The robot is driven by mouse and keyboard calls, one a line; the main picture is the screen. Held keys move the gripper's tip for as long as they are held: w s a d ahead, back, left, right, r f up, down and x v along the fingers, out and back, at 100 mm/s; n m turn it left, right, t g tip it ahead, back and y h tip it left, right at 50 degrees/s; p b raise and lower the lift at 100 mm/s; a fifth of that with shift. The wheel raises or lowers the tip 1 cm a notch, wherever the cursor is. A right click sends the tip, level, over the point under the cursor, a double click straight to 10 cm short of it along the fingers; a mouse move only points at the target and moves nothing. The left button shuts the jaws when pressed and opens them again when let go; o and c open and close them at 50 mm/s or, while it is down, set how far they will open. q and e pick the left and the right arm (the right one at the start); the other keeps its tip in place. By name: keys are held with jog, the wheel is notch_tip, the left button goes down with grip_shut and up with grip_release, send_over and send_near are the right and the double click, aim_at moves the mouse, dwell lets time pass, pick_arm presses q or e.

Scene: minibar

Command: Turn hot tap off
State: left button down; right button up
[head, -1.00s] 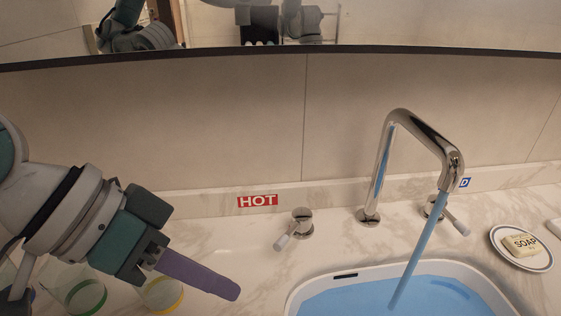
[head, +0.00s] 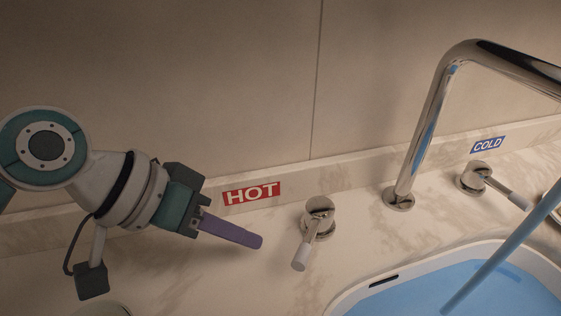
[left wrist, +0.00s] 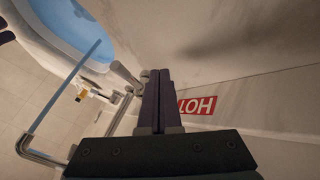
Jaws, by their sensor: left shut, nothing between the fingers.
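The hot tap handle (head: 318,222) is a chrome knob with a lever that points toward the front and slightly left in the head view. It stands right of the red HOT label (head: 251,193). My left gripper (head: 258,242) is shut and empty, its purple fingers together, a little left of the handle and apart from it. In the left wrist view the shut fingers (left wrist: 157,75) point toward the chrome hot tap handle (left wrist: 128,78), partly beside them. The HOT label (left wrist: 196,105) shows to their right. The spout (head: 425,130) is running a stream of water (head: 505,250).
The cold tap handle (head: 478,178) stands right of the spout, below the blue COLD label (head: 488,145). A white-rimmed basin (head: 352,291) holding blue water is at the lower right. The marble counter (head: 210,285) is clear in front of my left gripper. The wall rises behind.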

aim_at(312, 234)
pick_arm(q)
jog(key=d, duration=0.1)
jog(key=d+p, duration=0.1)
jog(key=d, duration=0.1)
jog(key=shift+s+d, duration=0.2)
jog(key=shift+s, duration=0.2)
jog(key=shift+s+d+p, duration=0.1)
jog(key=shift+d+p, duration=0.2)
jog(key=shift+d, duration=0.1)
jog(key=shift+r, duration=0.1)
